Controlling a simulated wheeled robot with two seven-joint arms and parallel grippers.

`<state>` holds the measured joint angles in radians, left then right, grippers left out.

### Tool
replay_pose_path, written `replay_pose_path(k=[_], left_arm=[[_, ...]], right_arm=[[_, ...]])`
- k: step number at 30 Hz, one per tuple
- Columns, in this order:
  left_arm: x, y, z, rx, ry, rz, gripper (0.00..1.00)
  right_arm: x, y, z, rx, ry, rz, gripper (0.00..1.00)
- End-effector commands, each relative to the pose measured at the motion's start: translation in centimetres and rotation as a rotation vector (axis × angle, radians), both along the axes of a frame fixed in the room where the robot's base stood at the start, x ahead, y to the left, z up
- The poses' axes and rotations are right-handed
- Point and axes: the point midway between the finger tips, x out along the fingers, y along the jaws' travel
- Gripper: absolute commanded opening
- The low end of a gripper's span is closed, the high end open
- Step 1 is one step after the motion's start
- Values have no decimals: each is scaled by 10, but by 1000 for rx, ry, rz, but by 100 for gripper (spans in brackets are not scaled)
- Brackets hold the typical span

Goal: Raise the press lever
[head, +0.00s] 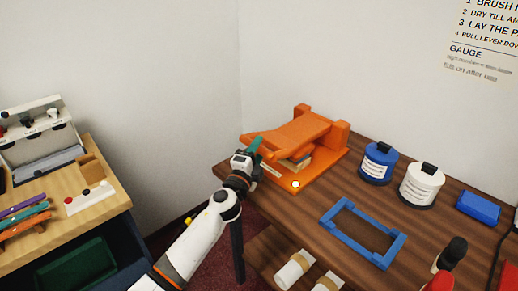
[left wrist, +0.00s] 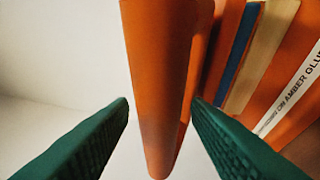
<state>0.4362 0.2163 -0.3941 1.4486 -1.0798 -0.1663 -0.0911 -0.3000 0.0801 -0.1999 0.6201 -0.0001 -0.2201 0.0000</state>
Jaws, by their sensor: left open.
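The orange press (head: 325,160) stands at the far left corner of the dark wooden table, with a broad orange upper plate (head: 300,128) over its base. My left gripper (head: 256,147) is at the press's left end. In the left wrist view its green fingers (left wrist: 160,105) are open on both sides of an orange bar (left wrist: 158,70), which looks like the lever. Gaps show between bar and fingers at the tips; I cannot tell whether they touch. A blue and tan stack (left wrist: 245,55) lies inside the press beside the bar. My right gripper is out of view.
A blue jar (head: 377,163), a white jar (head: 419,186) and a blue block (head: 478,208) stand right of the press. A blue frame (head: 397,249) lies in front. A small light (head: 296,184) glows at the press's front. A side bench (head: 110,203) is at left.

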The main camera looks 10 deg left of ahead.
Motion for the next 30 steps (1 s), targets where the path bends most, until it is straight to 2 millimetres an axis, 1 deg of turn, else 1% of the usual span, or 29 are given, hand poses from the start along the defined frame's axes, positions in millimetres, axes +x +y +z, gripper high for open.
replay_pose_path(k=[1, 4, 12, 20, 21, 26, 30], left_arm=[[4, -1, 1, -1, -1, 0, 44], [8, -2, 1, -1, 0, 0, 44], [9, -2, 2, -1, 0, 0, 44], [9, -2, 2, 0, 1, 0, 2], [9, -2, 2, 0, 1, 0, 0], [9, -2, 2, 0, 1, 0, 0], [9, -2, 7, 5, 6, -1, 0]], right_arm=[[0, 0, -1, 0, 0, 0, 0], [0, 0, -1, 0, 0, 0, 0], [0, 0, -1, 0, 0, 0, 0], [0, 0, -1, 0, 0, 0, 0], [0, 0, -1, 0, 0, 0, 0], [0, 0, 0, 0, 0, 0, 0], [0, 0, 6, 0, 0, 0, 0]])
